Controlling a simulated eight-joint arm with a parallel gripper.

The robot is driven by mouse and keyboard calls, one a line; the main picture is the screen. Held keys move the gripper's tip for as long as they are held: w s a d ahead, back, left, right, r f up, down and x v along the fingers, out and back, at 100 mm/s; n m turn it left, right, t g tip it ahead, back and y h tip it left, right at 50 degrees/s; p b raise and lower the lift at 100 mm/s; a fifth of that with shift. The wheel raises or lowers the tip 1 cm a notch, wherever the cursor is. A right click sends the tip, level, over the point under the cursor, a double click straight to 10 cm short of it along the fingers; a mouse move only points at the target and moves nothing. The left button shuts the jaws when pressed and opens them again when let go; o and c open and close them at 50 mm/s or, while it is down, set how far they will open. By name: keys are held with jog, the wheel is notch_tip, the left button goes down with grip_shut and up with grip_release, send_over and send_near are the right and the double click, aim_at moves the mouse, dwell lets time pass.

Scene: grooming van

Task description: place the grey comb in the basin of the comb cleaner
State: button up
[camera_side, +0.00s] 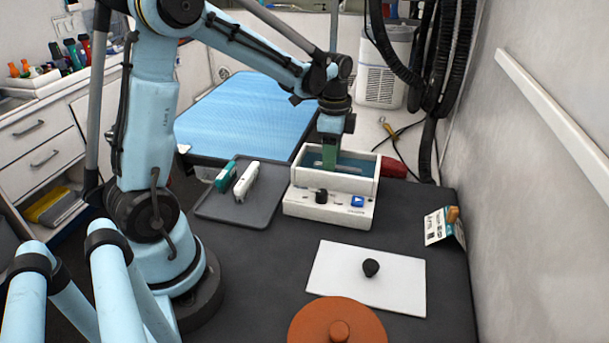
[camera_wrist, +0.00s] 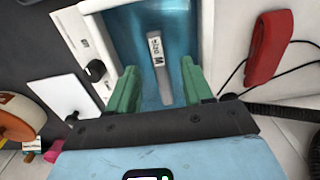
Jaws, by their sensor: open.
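The comb cleaner (camera_side: 328,208) is a white box with a black knob and a blue button on its front, and its open basin (camera_side: 362,163) holds blue liquid. It also fills the upper middle of the wrist view (camera_wrist: 110,45). The grey comb (camera_wrist: 160,70), with a pale labelled end, lies inside the basin in the wrist view. My gripper (camera_wrist: 160,90) has green fingers spread apart, one on each side of the comb, with gaps visible. In the side view my gripper (camera_side: 329,157) reaches down into the basin, and the comb is hard to make out there.
A dark tray (camera_side: 268,210) with a teal item (camera_side: 225,177) and a white item (camera_side: 246,181) lies left of the cleaner. A red object (camera_side: 393,168) is behind right. A white sheet (camera_side: 335,285), an orange lid (camera_side: 310,325) and a card (camera_side: 437,230) are nearer.

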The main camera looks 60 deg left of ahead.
notch_tip(320, 180, up, 8)
jog(key=s+d+f+n+t, duration=0.1)
jog(key=s+d+n+t, duration=0.6)
jog(key=s+d+n, duration=0.2)
jog(key=d, duration=0.2)
jog(key=shift+s+d+f, duration=0.15)
jog(key=shift+s+d, duration=0.2)
